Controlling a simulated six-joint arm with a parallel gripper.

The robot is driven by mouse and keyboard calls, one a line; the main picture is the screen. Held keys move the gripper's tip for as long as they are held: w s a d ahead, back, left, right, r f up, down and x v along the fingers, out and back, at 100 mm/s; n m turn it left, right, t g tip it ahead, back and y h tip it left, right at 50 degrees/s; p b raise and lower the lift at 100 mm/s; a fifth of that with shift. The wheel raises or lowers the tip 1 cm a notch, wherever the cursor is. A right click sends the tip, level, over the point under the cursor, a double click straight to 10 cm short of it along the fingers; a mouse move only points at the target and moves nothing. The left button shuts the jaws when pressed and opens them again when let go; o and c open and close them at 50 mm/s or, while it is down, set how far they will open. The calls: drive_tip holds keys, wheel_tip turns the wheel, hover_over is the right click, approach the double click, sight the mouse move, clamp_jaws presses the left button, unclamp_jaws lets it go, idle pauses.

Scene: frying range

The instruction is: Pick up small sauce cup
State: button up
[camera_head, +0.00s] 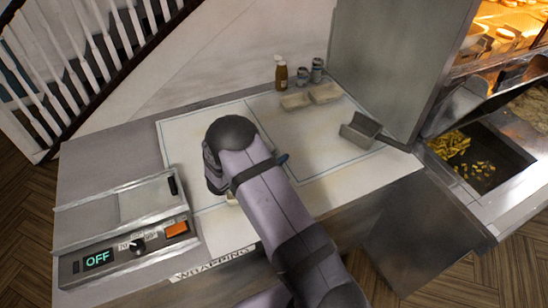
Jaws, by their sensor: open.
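My arm reaches up over the white wrapping board (340,165), and its wrist end hangs over the left half. My gripper (214,180) is at this end, mostly hidden behind the arm; its fingertips do not show clearly. A small pale thing (232,200) peeks out at the arm's left edge on the board. Too little of it shows to tell whether it is the small sauce cup. I cannot make out a sauce cup elsewhere for certain.
Two shallow pale trays (295,101) lie at the back, with a brown bottle (281,77) and small shakers (317,70) behind. A metal scoop (361,131) lies at right, beside a steel panel (390,60). A heater unit reading OFF (120,230) stands at left. Fries (450,145) lie in the right-hand bin.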

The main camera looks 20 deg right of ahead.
drive_tip(key=shift+c, duration=0.5)
drive_tip(key=c, duration=1)
drive_tip(key=shift+c, duration=0.2)
drive_tip(key=shift+r, duration=0.1)
wheel_tip(320, 180, up, 10)
drive_tip(key=b, duration=0.3)
drive_tip(key=shift+b, duration=0.3)
